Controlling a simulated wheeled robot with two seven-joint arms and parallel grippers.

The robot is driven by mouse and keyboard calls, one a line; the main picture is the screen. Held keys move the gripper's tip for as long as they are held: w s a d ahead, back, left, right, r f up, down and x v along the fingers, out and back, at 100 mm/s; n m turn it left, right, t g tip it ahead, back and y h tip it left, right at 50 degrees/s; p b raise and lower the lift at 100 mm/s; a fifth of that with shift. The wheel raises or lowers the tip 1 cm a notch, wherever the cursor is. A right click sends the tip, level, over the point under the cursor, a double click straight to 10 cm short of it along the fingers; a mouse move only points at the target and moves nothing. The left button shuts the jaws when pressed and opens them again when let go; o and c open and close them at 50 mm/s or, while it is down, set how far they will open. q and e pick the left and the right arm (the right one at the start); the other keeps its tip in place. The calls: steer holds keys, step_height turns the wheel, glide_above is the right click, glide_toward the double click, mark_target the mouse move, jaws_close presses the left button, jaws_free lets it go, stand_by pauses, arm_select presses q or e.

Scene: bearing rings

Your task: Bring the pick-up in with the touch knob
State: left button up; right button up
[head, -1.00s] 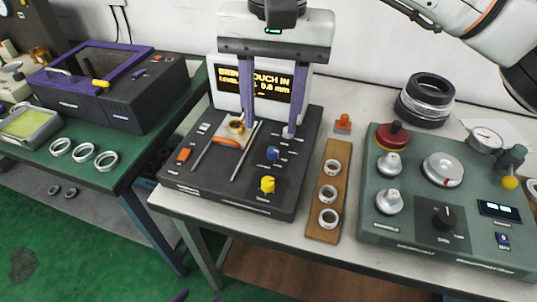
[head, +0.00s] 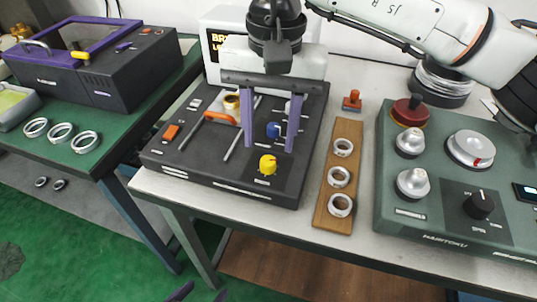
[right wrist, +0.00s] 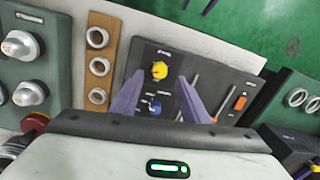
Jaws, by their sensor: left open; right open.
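My right gripper (head: 268,150) is open and points down over the black console (head: 180,160). Its purple fingers stand on either side of the blue knob (head: 273,130) in the head view; whether they touch it I cannot tell. The blue knob also shows between the fingers in the right wrist view (right wrist: 155,106). A yellow knob (head: 267,165) sits nearer the console's front edge. An orange slide piece (head: 221,118) lies across the rods beside a brass-coloured ring (head: 232,101). The knob labels are too small to read. My left gripper (head: 200,294) is open at the bottom edge, only its tips showing.
A wooden strip (head: 326,211) with several rings lies right of the console, then a green control box (head: 400,215). A side table at left holds rings and a purple-framed box (head: 100,80).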

mark_target(268, 161)
step_height(268, 161, down, 4)
steer(key=shift+f, duration=0.2)
arm_select(q)
steer(key=shift+w, duration=0.3)
arm_select(e)
steer(key=shift+a+f, duration=0.1)
steer(key=shift+f, duration=0.5)
jaws_close()
arm_select(q)
steer(key=shift+s, duration=0.1)
